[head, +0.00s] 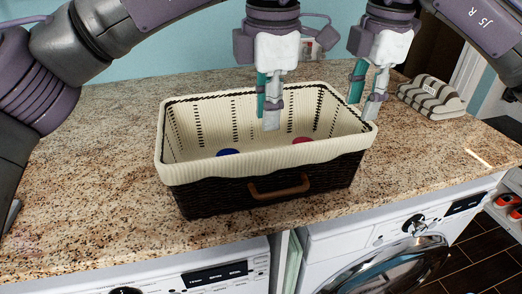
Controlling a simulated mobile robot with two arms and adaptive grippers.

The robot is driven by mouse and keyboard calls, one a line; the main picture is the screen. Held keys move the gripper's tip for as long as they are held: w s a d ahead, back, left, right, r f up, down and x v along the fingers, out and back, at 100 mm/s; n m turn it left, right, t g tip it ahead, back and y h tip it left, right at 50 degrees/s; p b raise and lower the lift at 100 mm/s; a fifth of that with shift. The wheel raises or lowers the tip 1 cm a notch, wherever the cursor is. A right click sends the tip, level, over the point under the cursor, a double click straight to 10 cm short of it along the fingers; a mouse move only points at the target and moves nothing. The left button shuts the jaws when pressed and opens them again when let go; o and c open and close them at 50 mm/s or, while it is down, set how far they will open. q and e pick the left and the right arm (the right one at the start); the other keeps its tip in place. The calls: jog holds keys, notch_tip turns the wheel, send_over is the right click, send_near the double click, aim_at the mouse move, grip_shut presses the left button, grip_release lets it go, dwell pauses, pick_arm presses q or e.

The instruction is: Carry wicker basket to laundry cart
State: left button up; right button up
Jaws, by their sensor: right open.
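A dark brown wicker basket (225,192) with a cream liner folded over its rim stands on the granite countertop, with a brown handle on its front. A blue item and a red item show inside. My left gripper (267,112) points down over the basket's interior; its fingers look close together, and I cannot tell whether it is open or touches the basket. My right gripper (366,105) is open, pointing down at the basket's right end; contact with the rim is unclear. I cannot make out a laundry cart.
Striped folded towels (432,98) lie on the counter (95,190) at the right. Two white front-loading machines (375,240) stand under the counter's front edge. A pale shelf-like thing with red items (508,207) shows at the right edge. The counter left of the basket is clear.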

pick_arm(q)
send_over(266, 169)
jog(key=f, duration=0.5)
jog(key=shift+w+f, duration=0.2)
jog(key=shift+f, duration=0.05)
pick_arm(e)
jog(key=f, duration=0.2)
jog(key=w+f, duration=0.1)
jog(key=f, duration=0.2)
jog(key=shift+w+f, duration=0.3)
jog(key=shift+f, duration=0.05)
pick_arm(q)
jog(key=f, duration=0.8)
jog(key=shift+w+f, duration=0.2)
jog(key=shift+f, duration=0.15)
pick_arm(e)
send_over(338, 180)
notch_tip(338, 180, down, 8)
jog(key=shift+w+f, duration=0.1)
jog(key=shift+f, duration=0.15)
pick_arm(q)
jog(key=shift+s, duration=0.1)
grip_shut()
pick_arm(e)
jog(key=c, duration=0.5)
grip_shut()
pick_arm(q)
jog(key=shift+r, duration=0.1)
pick_arm(e)
jog(key=shift+r, duration=0.1)
